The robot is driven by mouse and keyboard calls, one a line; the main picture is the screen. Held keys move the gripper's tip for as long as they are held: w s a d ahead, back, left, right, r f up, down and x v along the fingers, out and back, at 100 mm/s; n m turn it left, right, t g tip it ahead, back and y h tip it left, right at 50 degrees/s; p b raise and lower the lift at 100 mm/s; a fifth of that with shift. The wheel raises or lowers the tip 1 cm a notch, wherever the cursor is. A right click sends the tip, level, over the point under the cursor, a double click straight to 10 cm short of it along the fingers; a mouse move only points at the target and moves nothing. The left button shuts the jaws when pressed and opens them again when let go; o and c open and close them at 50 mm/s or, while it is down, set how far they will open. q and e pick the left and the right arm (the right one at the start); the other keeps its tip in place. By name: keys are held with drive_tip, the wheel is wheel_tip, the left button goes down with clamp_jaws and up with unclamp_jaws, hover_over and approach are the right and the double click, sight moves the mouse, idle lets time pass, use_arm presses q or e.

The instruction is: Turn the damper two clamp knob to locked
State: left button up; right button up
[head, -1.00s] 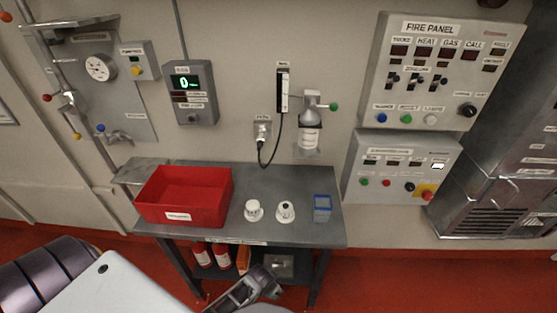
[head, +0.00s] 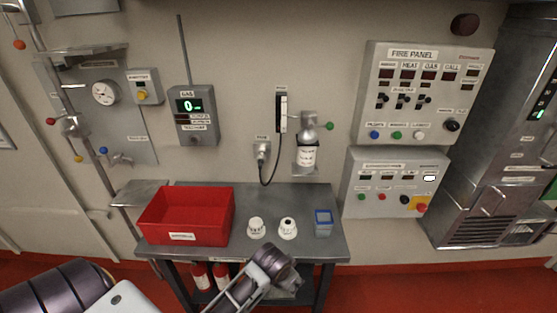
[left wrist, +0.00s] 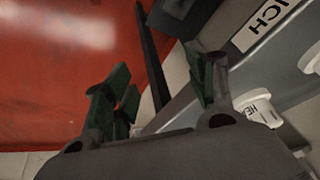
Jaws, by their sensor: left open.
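I cannot make out a damper two clamp knob in either view. My left gripper shows in the left wrist view (left wrist: 160,78); its dark green fingers stand apart with nothing between them. It hangs near the front edge of the grey bench (head: 325,245). A white detector head (left wrist: 258,108), its label partly hidden, shows just beyond the right finger. In the head view, one of my arms reaches up from the bottom to the bench's front edge; its fingers cannot be told apart there. My right gripper is not identifiable in view.
The bench holds a red bin (head: 185,220), two white detector heads (head: 288,229) and a blue box (head: 323,222). A fire panel (head: 420,90) and a lower control box (head: 395,182) hang on the wall. A grey vented cabinet (head: 500,190) stands right. Red floor lies in front.

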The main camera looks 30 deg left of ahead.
use_arm(q)
drive_tip(key=w+r+m+t+y, duration=0.15)
drive_tip(key=w+r, duration=0.55)
drive_tip(key=r, duration=0.8)
drive_tip(key=w+r+m+t, duration=0.1)
drive_tip(key=w+r+t, duration=0.2)
drive_tip(key=w+r, duration=0.85)
drive_tip(key=w+r+m+t+y, duration=0.1)
drive_tip(key=w+r+m+t, duration=0.2)
drive_tip(key=r, duration=1.6)
drive_tip(key=a+r+n+t+y, duration=0.1)
drive_tip(key=a+r+y, duration=0.15)
drive_tip(key=r, duration=0.85)
drive_tip(key=a+r+t+y, duration=0.1)
drive_tip(key=a+r, duration=0.2)
drive_tip(key=r, duration=0.8)
drive_tip(key=s+a+r+y, duration=0.1)
drive_tip(key=s+a+r, duration=0.1)
drive_tip(key=r, duration=0.4)
drive_tip(key=s+a+r+n+t+y, duration=0.1)
drive_tip(key=s+r, duration=0.4)
drive_tip(key=r, duration=0.2)
drive_tip(key=s+a+r+n+y, duration=0.1)
drive_tip(key=s+a+r, duration=0.1)
drive_tip(key=r, duration=0.5)
drive_tip(key=shift+s+a+r, duration=0.2)
drive_tip(key=shift+s+a, duration=0.15)
drive_tip(key=shift+s, duration=0.55)
use_arm(e)
drive_tip(key=shift+s, duration=0.9)
